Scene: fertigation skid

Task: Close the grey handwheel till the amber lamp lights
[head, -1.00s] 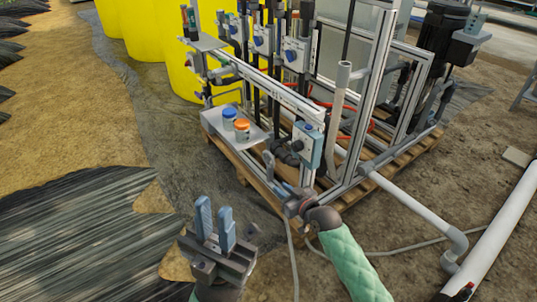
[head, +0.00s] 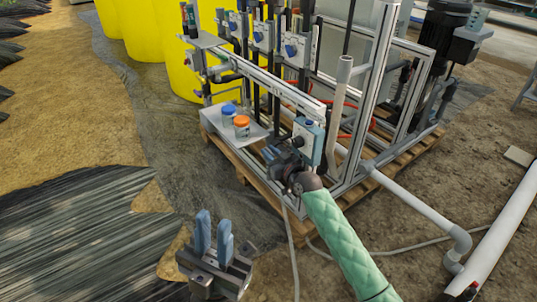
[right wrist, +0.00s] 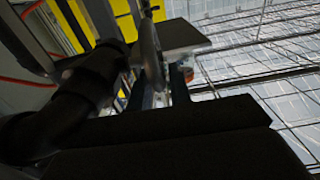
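A grey, curved, wheel-like part (right wrist: 152,55), seemingly the handwheel, shows edge-on in the right wrist view. My right gripper (right wrist: 158,92) has its blue fingers to either side of its lower part; the dark view does not show whether they touch it. In the head view my right gripper (head: 272,157) is at the skid's near corner, beside a pale blue box (head: 308,142), and hides the handwheel. I cannot make out a lit amber lamp. My left gripper (head: 214,236) is open and empty, fingers up, over the ground left of the skid.
Two small jars, one blue-lidded (head: 229,112) and one orange-lidded (head: 241,124), stand on a grey shelf (head: 212,120) close left of my right gripper. The skid frame rests on a wooden pallet (head: 258,182). A white pipe (head: 415,208) runs along the right.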

